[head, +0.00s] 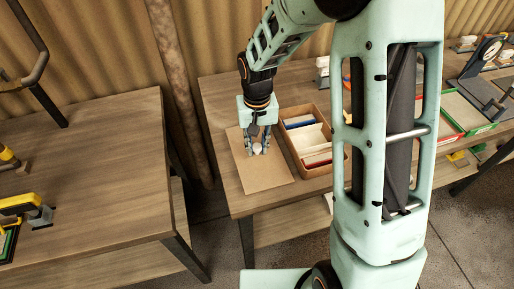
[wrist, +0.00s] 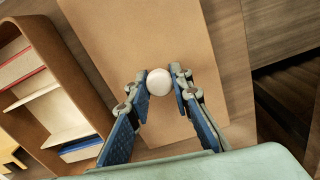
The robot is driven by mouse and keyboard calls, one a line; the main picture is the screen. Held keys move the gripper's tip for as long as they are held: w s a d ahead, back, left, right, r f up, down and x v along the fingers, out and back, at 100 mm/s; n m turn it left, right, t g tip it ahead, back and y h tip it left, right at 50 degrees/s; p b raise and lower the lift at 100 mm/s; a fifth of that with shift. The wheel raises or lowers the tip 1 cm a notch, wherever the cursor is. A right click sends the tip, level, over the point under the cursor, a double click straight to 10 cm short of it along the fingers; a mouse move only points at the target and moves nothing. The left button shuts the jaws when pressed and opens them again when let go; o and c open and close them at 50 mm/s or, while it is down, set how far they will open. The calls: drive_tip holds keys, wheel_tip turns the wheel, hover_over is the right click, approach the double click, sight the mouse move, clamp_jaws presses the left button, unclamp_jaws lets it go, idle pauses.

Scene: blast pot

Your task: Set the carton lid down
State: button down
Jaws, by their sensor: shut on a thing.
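The carton lid (head: 262,180) is a flat brown panel lying at the left end of the wooden table, beside an open carton (head: 326,167). My gripper (head: 257,149) points down over the lid and is shut on a round white knob (wrist: 158,82), which sits on the lid (wrist: 150,30). In the wrist view the two blue-padded fingers close on either side of the knob. The lid looks flat at table height; I cannot tell whether it touches the tabletop.
The carton also shows in the wrist view (wrist: 66,83), with dividers and several flat items inside. A second wooden table (head: 90,170) stands to the left across a gap. Trays and tools fill the far right of the lid's table.

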sight(257, 145)
drive_tip(key=shift+f, duration=0.2)
drive_tip(key=c, duration=1.7)
unclamp_jaws()
drive_tip(key=shift+c, duration=0.2)
drive_tip(key=shift+r, duration=0.15)
wheel_tip(257, 145, up, 12)
drive_tip(key=shift+r, duration=0.15)
